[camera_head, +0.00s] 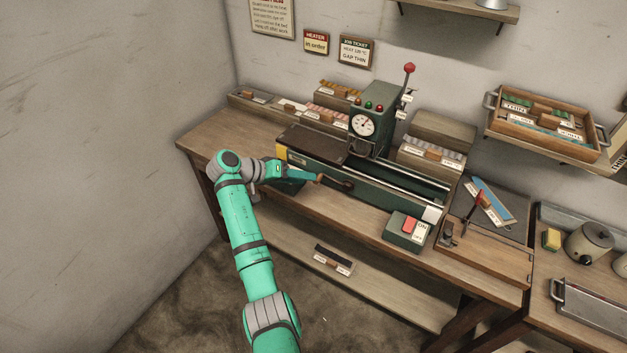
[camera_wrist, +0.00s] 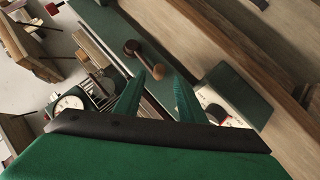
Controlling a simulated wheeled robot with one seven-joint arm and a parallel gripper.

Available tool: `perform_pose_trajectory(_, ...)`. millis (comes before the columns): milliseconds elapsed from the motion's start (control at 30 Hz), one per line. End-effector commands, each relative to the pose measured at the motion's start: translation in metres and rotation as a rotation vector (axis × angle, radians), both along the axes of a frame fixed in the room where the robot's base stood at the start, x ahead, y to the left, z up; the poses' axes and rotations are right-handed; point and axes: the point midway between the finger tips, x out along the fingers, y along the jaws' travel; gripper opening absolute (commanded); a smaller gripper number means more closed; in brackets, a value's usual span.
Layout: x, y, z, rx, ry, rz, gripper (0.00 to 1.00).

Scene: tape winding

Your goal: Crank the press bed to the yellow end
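The press (camera_head: 372,190) is a long green machine on the wooden bench, with a dial column behind it. Its dark brown bed (camera_head: 312,146) sits at the left part of the rails, beside the yellow end (camera_head: 281,153). The bare rails (camera_head: 415,183) run right to a white end (camera_head: 432,213). The crank (camera_head: 340,183) on the front has a wooden knob at its left. My gripper (camera_head: 314,176) is at the knob. In the wrist view, the knob (camera_wrist: 158,72) shows between the fingertips of my gripper (camera_wrist: 158,80), which look apart with gaps beside it.
A green switch box (camera_head: 405,231) with a red button stands on the bench front, right of the crank. A red-topped lever (camera_head: 409,70) rises beside the dial column. Labelled trays (camera_head: 331,112) stand behind the press. A lower shelf (camera_head: 370,284) holds a dark labelled piece.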

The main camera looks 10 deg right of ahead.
Motion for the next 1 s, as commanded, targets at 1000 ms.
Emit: perform_pose_trajectory(1000, -0.009, 0.036, 0.025, -0.002, -0.007, 0.006, 0.36)
